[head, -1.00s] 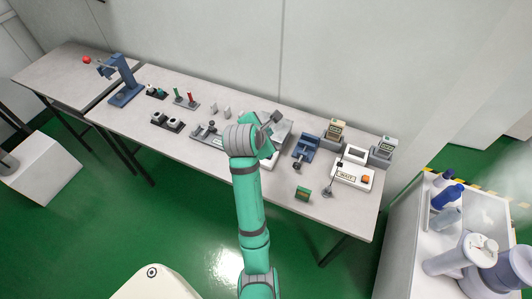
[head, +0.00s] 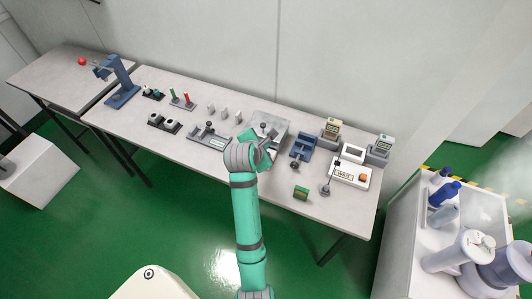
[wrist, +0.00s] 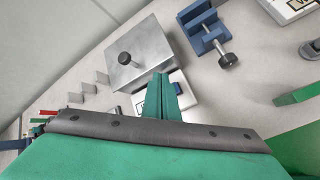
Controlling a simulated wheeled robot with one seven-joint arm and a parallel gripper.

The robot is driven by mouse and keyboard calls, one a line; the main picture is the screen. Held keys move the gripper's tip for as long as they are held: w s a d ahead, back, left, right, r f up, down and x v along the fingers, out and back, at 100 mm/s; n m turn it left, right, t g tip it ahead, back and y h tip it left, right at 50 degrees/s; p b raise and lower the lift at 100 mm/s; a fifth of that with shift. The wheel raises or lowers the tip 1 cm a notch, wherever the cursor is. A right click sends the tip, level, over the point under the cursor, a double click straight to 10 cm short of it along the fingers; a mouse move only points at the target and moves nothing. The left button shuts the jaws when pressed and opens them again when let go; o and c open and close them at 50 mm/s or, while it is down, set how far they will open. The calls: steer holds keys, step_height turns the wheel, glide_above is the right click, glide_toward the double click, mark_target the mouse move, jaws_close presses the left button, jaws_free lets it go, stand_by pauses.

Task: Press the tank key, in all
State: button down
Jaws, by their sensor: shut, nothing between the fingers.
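My gripper (head: 267,154) is low over the front middle of the bench; in the wrist view its teal fingers (wrist: 160,92) are together and empty. Just beyond and partly behind them is a white unit (wrist: 182,106) with a dark window and a label that begins with W. A grey metal box (wrist: 152,52) with a black knob stands beside it; it also shows in the head view (head: 281,127). I cannot make out which key is the tank key. The fingers hide part of the white unit, and I cannot tell whether they touch it.
A blue vice-like fixture (head: 301,147) stands right of the box. Further right are a white panel (head: 362,179) marked WAIT with an orange button, two display units, and a green block (head: 301,193). Switches and levers fill the left.

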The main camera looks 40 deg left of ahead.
steer(key=shift+f, duration=0.9)
steer(key=shift+f, duration=0.15)
stand_by(1.4)
steer(key=shift+f, duration=0.3)
steer(key=shift+f, duration=0.5)
stand_by(1.0)
steer(key=shift+r, duration=0.95)
steer(key=shift+r, duration=2.5)
